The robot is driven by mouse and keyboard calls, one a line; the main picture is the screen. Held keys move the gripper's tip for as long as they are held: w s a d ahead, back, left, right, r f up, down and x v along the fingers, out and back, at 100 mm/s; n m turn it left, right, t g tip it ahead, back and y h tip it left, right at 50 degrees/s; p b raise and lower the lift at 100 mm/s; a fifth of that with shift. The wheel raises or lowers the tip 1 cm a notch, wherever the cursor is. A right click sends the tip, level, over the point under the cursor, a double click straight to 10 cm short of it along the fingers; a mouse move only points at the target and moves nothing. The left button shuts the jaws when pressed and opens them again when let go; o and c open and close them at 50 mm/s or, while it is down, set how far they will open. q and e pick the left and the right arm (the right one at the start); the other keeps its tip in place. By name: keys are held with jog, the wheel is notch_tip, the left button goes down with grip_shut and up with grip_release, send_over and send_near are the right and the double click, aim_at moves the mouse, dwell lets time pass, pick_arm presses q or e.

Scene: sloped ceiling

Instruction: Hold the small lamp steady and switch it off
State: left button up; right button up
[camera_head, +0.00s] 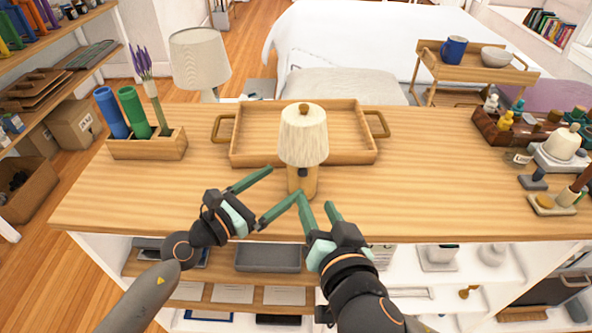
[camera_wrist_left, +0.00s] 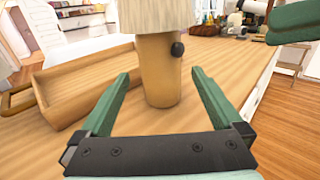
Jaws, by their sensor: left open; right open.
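The small lamp (camera_head: 303,140) has a cream pleated shade and a tan wooden base. It stands upright near the front of the wooden counter. A dark round knob (camera_wrist_left: 178,49) sits on its base, also visible in the head view (camera_head: 303,172). My left gripper (camera_head: 284,183) is open and level with the base from the left. In the left wrist view the lamp base (camera_wrist_left: 158,75) shows between its fingers, with gaps on both sides. My right gripper (camera_head: 315,199) is open in front of the base, on the knob side, and appears apart from it.
A wooden tray (camera_head: 245,120) with handles lies behind the lamp. A pen holder (camera_head: 150,148) stands at the left, and a larger lamp (camera_head: 200,60) behind the counter. Small bottles and holders crowd the right end. The counter right of the lamp is clear.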

aim_at(302, 169)
pick_arm(q)
jog(key=x, duration=0.7)
jog(key=shift+w+d, duration=0.1)
jog(key=c, duration=1.5)
jog(key=shift+f, duration=0.1)
jog(key=shift+c, duration=0.4)
pick_arm(e)
grip_shut()
dwell(0.5)
